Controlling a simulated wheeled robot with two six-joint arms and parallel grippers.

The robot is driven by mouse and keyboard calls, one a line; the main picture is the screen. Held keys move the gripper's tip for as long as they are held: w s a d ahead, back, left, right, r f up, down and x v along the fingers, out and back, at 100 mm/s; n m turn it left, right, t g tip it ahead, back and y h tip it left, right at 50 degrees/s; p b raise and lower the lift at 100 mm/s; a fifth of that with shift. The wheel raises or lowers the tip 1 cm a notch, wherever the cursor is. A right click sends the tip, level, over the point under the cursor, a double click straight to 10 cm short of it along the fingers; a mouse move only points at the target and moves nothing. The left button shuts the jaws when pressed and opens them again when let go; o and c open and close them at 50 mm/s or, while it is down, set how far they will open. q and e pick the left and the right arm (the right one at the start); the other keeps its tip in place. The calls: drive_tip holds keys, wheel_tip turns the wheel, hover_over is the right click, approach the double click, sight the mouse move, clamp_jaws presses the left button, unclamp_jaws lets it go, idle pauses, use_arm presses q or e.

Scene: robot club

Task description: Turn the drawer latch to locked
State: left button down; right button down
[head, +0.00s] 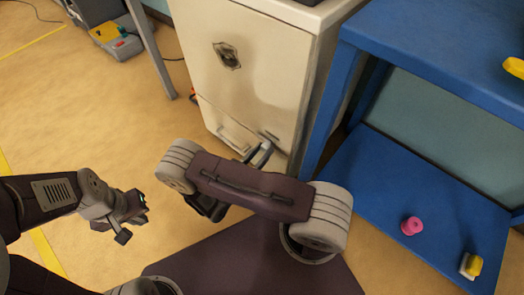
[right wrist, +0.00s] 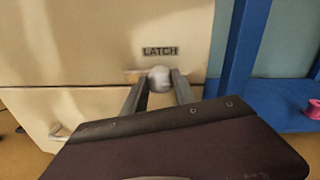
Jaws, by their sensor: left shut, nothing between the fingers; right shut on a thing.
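The cream cabinet (head: 245,90) stands ahead of me with a lower drawer front. In the right wrist view, a dark "LATCH" label (right wrist: 160,51) is on the cabinet face, just above a pale rounded latch knob (right wrist: 159,77). My right gripper (right wrist: 160,86) is shut on this knob, one finger on each side. In the head view my right gripper (head: 262,154) is at the cabinet's lower right, and the latch is mostly hidden there. Which way the latch is turned I cannot tell. My left gripper (head: 130,222) is shut and empty over the floor, away from the cabinet.
A blue shelf unit (head: 345,175) stands close to the cabinet's right, with a pink spool (head: 411,226) and a yellow-and-white item (head: 470,265) on its lower board. A grey case (head: 120,42) lies on the floor at the upper left.

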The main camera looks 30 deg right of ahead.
drive_tip(key=n+p, duration=0.3)
drive_tip(key=shift+r, duration=0.2)
drive_tip(key=n+p, duration=0.2)
drive_tip(key=n, duration=0.2)
drive_tip(key=shift+w+f+n+g, duration=0.1)
drive_tip(key=shift+n+g, duration=0.2)
drive_tip(key=shift+n, duration=0.1)
drive_tip(key=n+p, duration=0.1)
drive_tip(key=n, duration=0.3)
drive_tip(key=shift+f+g, duration=0.1)
drive_tip(key=shift+g, duration=0.2)
drive_tip(key=n, duration=0.4)
drive_tip(key=shift+a+n, duration=0.1)
drive_tip(key=shift+n, duration=0.3)
drive_tip(key=shift+g, duration=0.3)
drive_tip(key=c, duration=1)
unclamp_jaws()
